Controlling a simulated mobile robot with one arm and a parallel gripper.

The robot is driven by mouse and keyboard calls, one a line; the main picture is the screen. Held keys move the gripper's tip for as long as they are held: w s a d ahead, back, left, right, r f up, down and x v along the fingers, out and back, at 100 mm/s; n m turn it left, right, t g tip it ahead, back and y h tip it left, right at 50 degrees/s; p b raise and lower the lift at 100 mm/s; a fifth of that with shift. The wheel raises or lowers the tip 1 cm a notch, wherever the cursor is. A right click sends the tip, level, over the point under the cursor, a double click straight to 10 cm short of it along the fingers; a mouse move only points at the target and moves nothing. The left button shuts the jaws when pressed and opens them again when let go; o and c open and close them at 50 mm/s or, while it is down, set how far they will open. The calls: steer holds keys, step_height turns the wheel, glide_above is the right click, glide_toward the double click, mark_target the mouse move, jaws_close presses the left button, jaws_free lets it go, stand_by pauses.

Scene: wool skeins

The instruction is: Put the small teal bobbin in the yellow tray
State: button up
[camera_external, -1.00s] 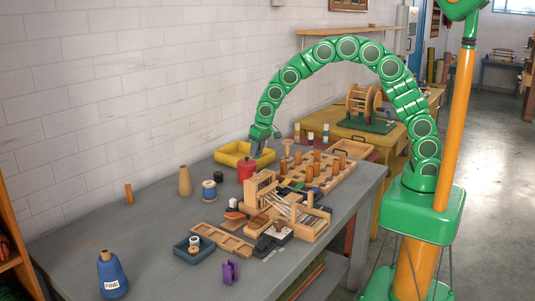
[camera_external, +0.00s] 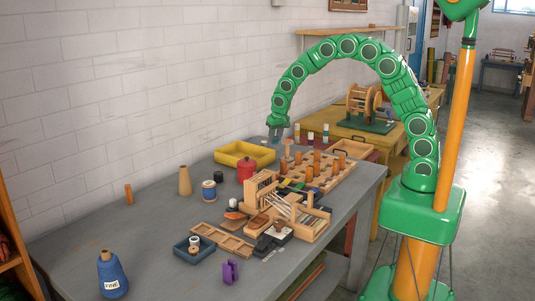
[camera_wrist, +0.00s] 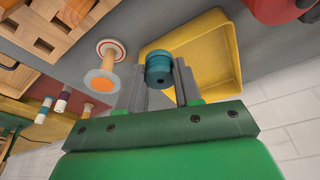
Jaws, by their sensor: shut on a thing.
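The small teal bobbin (camera_wrist: 159,72) is between the fingertips of my gripper (camera_wrist: 161,82) in the wrist view, and the gripper is shut on it. In the external view my gripper (camera_external: 275,137) is raised beside the right end of the yellow tray (camera_external: 237,148); the bobbin cannot be made out there. The yellow tray (camera_wrist: 213,50) lies beyond the fingers in the wrist view, and the bobbin overlaps its edge in the picture. The visible part of the tray looks empty.
A wooden spool with a white and red rim (camera_wrist: 110,50) stands close to the gripper. A red pot (camera_external: 246,170) stands in front of the tray. A wooden peg rack (camera_external: 328,181) is to the right. The wall runs behind the table (camera_external: 150,240).

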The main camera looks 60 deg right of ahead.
steer(key=shift+w+a+f, duration=0.15)
steer(key=shift+w+f, duration=1.35)
steer(key=shift+w, duration=0.55)
steer(key=shift+w+a+f, duration=0.2)
steer(key=shift+w+f, duration=1.3)
steer(key=shift+w, duration=0.6)
steer(key=shift+w+a+f, duration=0.15)
steer(key=shift+w+f, duration=1.35)
steer(key=shift+w, duration=0.55)
steer(key=shift+w+f, duration=0.15)
steer(key=shift+f, duration=1.6)
steer(key=shift+f, duration=0.15)
steer(key=o, duration=1.1)
